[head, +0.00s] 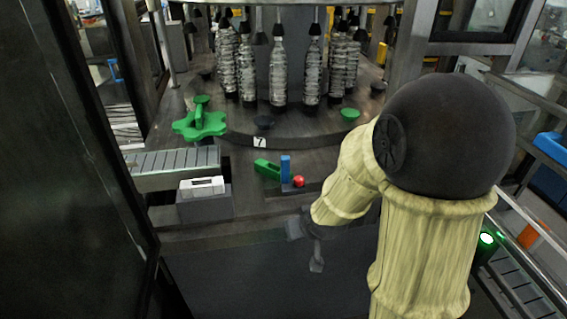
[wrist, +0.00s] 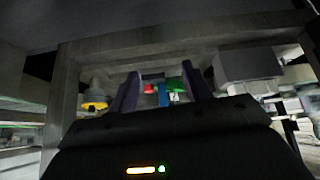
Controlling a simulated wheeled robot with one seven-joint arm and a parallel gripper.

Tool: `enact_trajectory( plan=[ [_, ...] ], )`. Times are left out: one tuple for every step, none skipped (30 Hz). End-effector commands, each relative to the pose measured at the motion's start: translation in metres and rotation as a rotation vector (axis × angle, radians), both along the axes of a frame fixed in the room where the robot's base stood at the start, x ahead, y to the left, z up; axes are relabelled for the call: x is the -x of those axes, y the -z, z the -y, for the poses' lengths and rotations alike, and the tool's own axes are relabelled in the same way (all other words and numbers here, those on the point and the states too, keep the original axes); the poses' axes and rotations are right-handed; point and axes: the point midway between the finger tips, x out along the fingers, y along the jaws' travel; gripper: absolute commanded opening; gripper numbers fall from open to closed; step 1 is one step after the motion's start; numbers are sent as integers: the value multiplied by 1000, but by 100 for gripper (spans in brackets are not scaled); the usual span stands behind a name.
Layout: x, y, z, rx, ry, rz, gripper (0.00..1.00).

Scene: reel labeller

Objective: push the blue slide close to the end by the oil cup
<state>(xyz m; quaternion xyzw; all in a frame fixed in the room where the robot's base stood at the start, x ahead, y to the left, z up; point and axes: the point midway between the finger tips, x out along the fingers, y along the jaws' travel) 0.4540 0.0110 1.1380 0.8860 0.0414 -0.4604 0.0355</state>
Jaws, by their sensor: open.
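The blue slide (head: 285,168) is a small upright block on the dark machine deck, at the middle of the head view. A red ball-shaped knob (head: 298,181) is just right of it and a green lever (head: 266,169) just left. My gripper (head: 305,247) is in front of and below the slide, apart from it. In the wrist view my gripper (wrist: 160,72) is open and empty, with the blue slide (wrist: 163,95) seen between its fingers. A yellow-based, domed fitting (wrist: 94,104) stands at left there; I cannot tell whether it is the oil cup.
A green star knob (head: 201,122) and a white box on a grey block (head: 203,187) are left of the slide. Several clear bottles (head: 277,75) hang behind. My arm hides the deck to the right. A grey box (wrist: 247,65) shows at right in the wrist view.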

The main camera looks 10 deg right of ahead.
Motion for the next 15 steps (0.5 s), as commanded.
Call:
enact_trajectory(
  plan=[
    [-15, 13, -1, -6, -10, 55, 49],
    [-24, 16, -3, -9, -19, 94, 49],
    [-35, 19, -5, -13, -27, 146, 49],
    [-43, 21, -6, -16, -34, 185, 49],
    [-51, 23, -8, -20, -37, 224, 49],
    [-61, 25, -9, -25, -43, 277, 49],
    [-69, 26, -10, -29, -45, 318, 49],
    [-76, 27, -10, -34, -45, 356, 49],
    [-84, 28, -11, -39, -46, 410, 49],
    [-90, 29, -12, -44, -45, 450, 49],
    [-96, 29, -11, -48, -41, 491, 49],
    [-103, 29, -11, -54, -37, 545, 49],
    [-108, 29, -10, -58, -30, 587, 49],
    [-113, 28, -10, -63, -24, 628, 49],
    [-119, 28, -7, -67, -11, 682, 49]
  ],
)
